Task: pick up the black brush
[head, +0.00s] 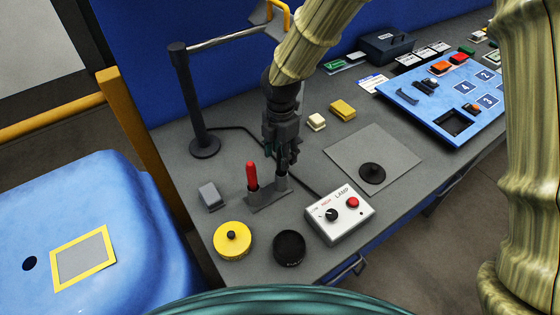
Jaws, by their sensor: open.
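My gripper (284,166) points down over the right end of a small grey stand (266,197) on the grey bench. It is open. A red-handled tool (252,176) stands upright in the left end of this stand. A dark upright piece shows at the stand's right end, just below my fingers. It may be the black brush, but the fingers partly hide it and I cannot tell whether they touch it. A short black round object (289,247) sits nearer the front edge, apart from my gripper. I cannot make out bristles on anything.
A white lamp control box (340,213) is close on the right. A yellow round container (232,241) and a grey block (210,196) are to the left. A grey plate (395,154) bears a black knobbed disc (372,173). A post with a rail (201,110) stands behind left.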

